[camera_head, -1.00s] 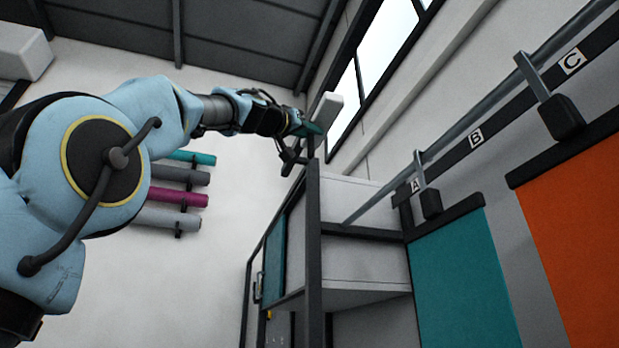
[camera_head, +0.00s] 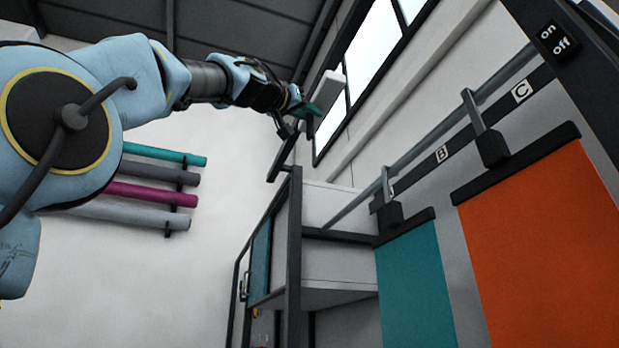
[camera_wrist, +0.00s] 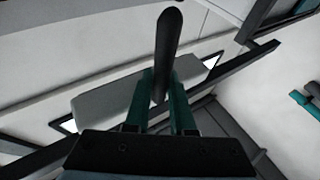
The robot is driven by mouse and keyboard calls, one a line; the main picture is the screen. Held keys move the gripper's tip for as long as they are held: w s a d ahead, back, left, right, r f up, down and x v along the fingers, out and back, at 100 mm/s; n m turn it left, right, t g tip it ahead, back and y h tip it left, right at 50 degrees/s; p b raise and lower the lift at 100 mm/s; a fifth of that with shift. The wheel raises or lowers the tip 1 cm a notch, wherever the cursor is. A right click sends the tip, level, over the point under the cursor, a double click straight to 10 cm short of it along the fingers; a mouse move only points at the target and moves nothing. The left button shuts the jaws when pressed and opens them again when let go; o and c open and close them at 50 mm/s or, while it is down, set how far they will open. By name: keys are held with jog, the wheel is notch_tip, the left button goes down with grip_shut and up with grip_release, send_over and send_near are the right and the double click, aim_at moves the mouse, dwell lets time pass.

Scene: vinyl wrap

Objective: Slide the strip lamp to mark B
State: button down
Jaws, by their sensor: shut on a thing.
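A pale, long box that looks like the strip lamp (camera_head: 327,92) is at the end of my raised arm, high in front of the window. It also shows in the wrist view (camera_wrist: 105,100), lying across behind the fingers. My gripper (camera_head: 306,108) has teal fingers (camera_wrist: 161,88) closed about a dark upright handle (camera_wrist: 168,45) at the lamp. How the handle joins the lamp is hidden. Mark B (camera_head: 442,154) is a white label on a dark strip along the right wall, well right of and below my gripper in the head view.
Mark C (camera_head: 520,91) is farther right; mark A (camera_head: 391,190) is partly hidden by a bracket. A grey rail (camera_head: 430,148) runs along the marks, above a teal panel (camera_head: 418,290) and an orange panel (camera_head: 545,250). A dark-framed rack (camera_head: 294,250) stands below my gripper. Rolls (camera_head: 150,173) hang at left.

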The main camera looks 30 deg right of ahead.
jog(key=c, duration=0.8)
grip_release()
jog(key=shift+o, duration=0.2)
jog(key=b+v, duration=0.7)
jog(key=v, duration=0.3)
jog(key=shift+a+f, duration=0.15)
jog(key=shift+a, duration=0.2)
jog(key=shift+s, duration=0.1)
